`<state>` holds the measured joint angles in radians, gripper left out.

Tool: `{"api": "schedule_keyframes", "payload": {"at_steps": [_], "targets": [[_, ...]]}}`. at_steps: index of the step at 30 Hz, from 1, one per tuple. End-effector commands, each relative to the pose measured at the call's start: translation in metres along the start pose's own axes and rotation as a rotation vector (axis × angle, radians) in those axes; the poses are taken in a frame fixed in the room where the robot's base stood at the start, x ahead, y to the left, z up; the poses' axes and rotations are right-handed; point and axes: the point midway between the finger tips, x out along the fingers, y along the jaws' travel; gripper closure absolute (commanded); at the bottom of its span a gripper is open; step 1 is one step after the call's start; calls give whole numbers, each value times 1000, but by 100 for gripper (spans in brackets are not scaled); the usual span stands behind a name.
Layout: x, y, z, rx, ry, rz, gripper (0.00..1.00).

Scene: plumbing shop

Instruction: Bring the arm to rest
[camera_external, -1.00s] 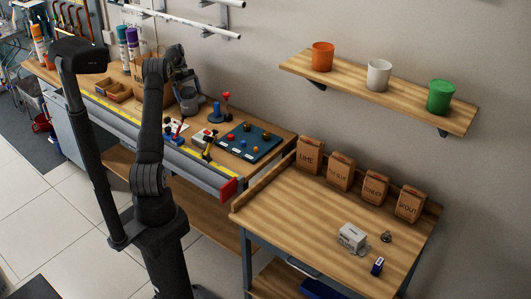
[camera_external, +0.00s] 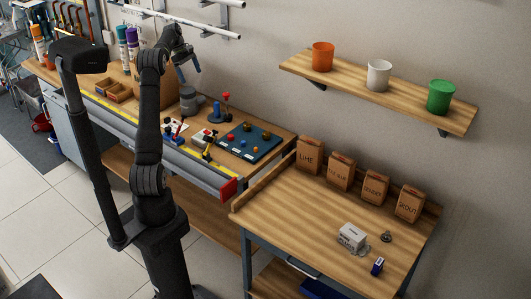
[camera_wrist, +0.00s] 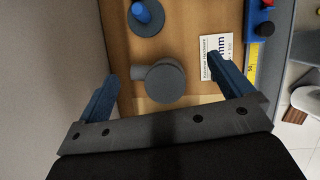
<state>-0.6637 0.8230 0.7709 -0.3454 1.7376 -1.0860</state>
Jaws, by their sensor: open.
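My gripper (camera_external: 187,67) is raised above the back workbench (camera_external: 228,176), near the wall. In the wrist view its two blue fingers stand wide apart, and the gripper (camera_wrist: 168,95) is open and empty. Below it on the bench stands a grey round object with a side stub (camera_external: 188,100). The same grey object shows between the fingers in the wrist view (camera_wrist: 165,82), apart from them.
A blue board with small knobs (camera_external: 250,142) and a red-topped blue stand (camera_external: 226,105) are on the bench. A shelf (camera_external: 300,67) holds orange, white and green cups.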

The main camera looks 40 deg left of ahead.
Motion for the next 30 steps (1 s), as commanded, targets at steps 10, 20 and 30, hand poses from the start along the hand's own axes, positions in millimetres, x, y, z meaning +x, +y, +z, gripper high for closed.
{"api": "schedule_keyframes", "payload": {"at_steps": [10, 20, 30], "targets": [[-16, -20, 34, -145, 1, 62, 3], [-29, -44, 62, -270, 0, 113, 3], [-42, -70, 90, -403, 0, 169, 3]]}}
